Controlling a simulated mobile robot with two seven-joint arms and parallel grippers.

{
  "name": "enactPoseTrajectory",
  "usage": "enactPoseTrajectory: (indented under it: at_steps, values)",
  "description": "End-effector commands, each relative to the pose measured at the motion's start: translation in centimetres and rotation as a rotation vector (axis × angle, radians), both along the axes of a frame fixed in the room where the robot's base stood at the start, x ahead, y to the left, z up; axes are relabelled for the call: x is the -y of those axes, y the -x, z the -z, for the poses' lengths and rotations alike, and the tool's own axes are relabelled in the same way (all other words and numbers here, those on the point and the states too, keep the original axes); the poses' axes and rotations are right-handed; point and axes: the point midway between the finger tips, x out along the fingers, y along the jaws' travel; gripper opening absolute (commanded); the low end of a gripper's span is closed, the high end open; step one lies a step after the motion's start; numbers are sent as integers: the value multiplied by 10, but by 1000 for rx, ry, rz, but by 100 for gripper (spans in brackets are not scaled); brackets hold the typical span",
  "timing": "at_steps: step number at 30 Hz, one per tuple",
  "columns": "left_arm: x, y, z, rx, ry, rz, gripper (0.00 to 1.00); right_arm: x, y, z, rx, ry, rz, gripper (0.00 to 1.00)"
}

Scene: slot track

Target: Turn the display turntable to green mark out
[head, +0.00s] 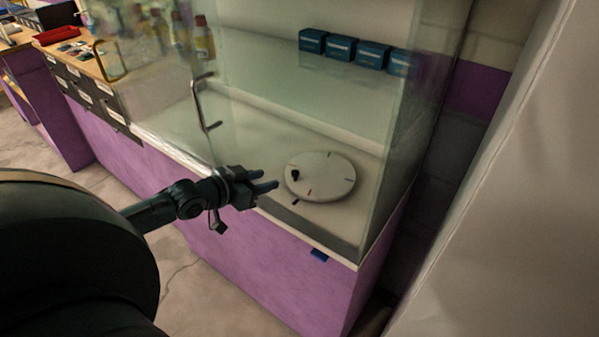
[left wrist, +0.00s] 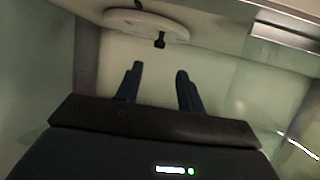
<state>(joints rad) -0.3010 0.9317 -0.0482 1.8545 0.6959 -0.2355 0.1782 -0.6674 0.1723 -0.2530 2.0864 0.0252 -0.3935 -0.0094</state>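The display turntable (head: 325,172) is a round white disc on the floor of a glass case. A black knob (head: 295,174) stands on its left part, and a small red mark (head: 309,192) is near its front edge. I cannot make out a green mark. A short dark mark (head: 295,202) lies on the case floor in front of the disc. My left gripper (head: 275,180) is open and empty, just left of the disc. In the left wrist view, the open fingers (left wrist: 160,73) point towards the turntable (left wrist: 125,19) and knob (left wrist: 159,40), apart from both. My right gripper is out of view.
Several blue boxes (head: 341,47) sit on a shelf above the turntable. A glass side wall (head: 405,140) bounds the case on the right. A red tray (head: 56,35) is on the far counter.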

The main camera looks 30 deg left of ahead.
Motion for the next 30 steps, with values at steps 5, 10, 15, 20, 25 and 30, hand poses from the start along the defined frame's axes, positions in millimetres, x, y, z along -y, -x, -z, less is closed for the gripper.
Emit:
enactPoseTrajectory:
  at_steps: [5, 10, 15, 20, 25, 30]
  values:
    - [5, -23, 9, 2, 3, -1, 38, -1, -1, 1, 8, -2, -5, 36]
    - [11, -48, 20, 3, 4, -1, 38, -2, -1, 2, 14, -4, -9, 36]
    - [17, -74, 31, 2, 5, -1, 38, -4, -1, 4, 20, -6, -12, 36]
    - [22, -94, 40, 1, 4, 1, 38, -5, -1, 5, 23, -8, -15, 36]
    - [24, -106, 45, 0, 3, 0, 38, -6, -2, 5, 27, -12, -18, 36]
    - [26, -110, 47, 0, 2, 1, 38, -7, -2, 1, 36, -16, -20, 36]
